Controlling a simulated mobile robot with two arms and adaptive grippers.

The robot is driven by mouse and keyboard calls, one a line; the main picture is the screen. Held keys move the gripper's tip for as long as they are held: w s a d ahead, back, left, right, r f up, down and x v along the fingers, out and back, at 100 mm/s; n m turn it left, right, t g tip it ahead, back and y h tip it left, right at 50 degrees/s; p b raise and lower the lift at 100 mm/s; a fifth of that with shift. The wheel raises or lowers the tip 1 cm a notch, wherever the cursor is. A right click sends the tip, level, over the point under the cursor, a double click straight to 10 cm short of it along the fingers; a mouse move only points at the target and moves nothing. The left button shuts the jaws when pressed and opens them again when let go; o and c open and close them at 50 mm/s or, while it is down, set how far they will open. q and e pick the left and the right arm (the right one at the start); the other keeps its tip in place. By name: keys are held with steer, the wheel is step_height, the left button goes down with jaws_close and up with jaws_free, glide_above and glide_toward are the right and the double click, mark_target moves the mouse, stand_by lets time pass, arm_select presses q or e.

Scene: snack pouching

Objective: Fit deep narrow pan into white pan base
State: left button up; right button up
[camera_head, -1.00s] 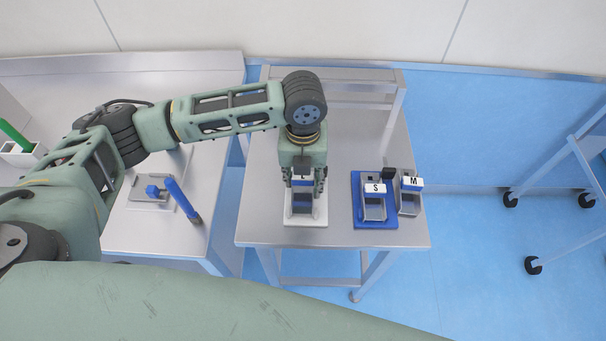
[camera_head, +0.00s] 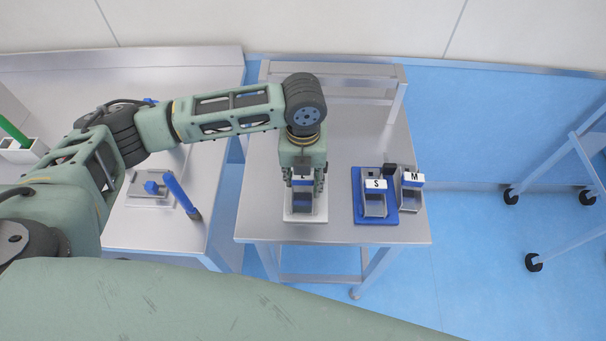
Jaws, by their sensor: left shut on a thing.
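The gripper hides the pan's back part, and I cannot tell whether the pan is fully seated in the base. My right gripper is not in view.
To the right on the table (camera_head: 265,225) stands a blue base (camera_head: 391,217) with a metal pan (camera_head: 375,204) labelled S. Beside it is a pan (camera_head: 411,197) labelled M. A side bench (camera_head: 145,225) holds a blue-handled tool (camera_head: 181,195).

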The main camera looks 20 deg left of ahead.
arm_select(q)
steer(key=shift+f, duration=0.35)
steer(key=o, duration=1.5)
steer(key=shift+c, duration=0.2)
step_height(320, 180, up, 12)
